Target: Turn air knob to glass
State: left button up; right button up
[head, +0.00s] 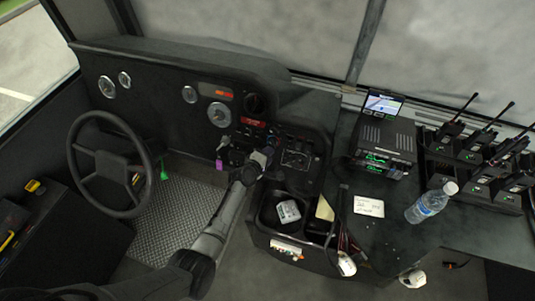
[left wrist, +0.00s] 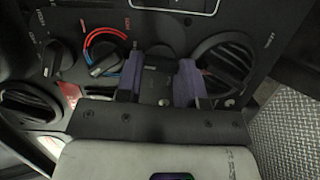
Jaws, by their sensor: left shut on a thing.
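My left gripper (head: 264,156) reaches up to the dark dash panel right of the steering column in the head view. In the left wrist view its two purple-padded fingers (left wrist: 158,82) stand on either side of a dark knob, which I take to be the air knob (left wrist: 156,86). The gripper is shut on it. The knob's pointer and most of its markings, including any glass mark, are hidden or too small to read. A temperature knob (left wrist: 103,54) with a red and blue arc sits left of the fingers, and another knob (left wrist: 56,56) farther left. My right gripper is not in view.
Round air vents (left wrist: 226,62) flank the knobs. The steering wheel (head: 113,165) is at left. A bin (head: 287,212) lies below the panel.

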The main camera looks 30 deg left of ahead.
pick_arm(q)
jog(key=shift+r+m+p, duration=0.1)
jog(key=shift+m+p, duration=0.35)
jog(key=shift+m, duration=0.55)
jog(key=o, duration=0.7)
jog(key=shift+c, duration=0.2)
jog(key=p+v, duration=0.1)
jog(key=v, duration=1.2)
jog(key=shift+s+r, duration=0.3)
jog(key=shift+r, duration=0.05)
